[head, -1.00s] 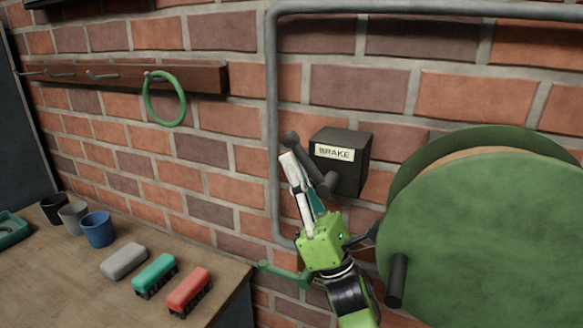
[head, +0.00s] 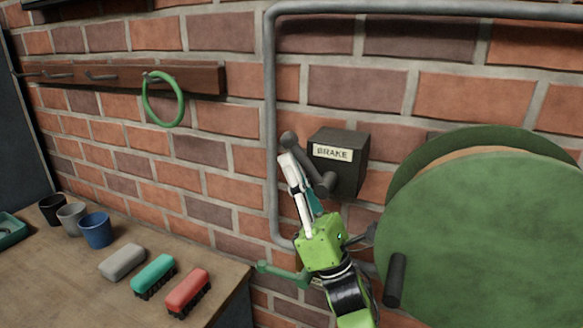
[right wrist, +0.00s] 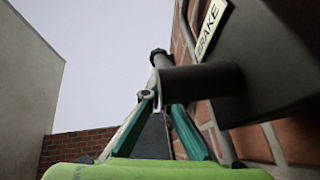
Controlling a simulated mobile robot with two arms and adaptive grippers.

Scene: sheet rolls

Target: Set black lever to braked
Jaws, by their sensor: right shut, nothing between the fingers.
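The black lever (head: 307,160) is on the left side of a dark box (head: 348,178) labelled BRAKE on the brick wall. Its arm slants up and left from the pivot to a round knob. My right gripper (head: 287,160) is shut and empty, its fingers pointing up along the lever's lower left side, with the tips just below the knob. In the right wrist view the lever (right wrist: 195,80) crosses just beyond the fingertips (right wrist: 158,92); whether they touch it is unclear. My left gripper is not in view.
A large green disc (head: 480,235) with a black handle (head: 395,280) stands right of my gripper. A green lever (head: 283,272) is below left. A grey pipe (head: 272,100) runs behind. The workbench (head: 60,290) holds cups and brushes; a green ring (head: 163,98) hangs above.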

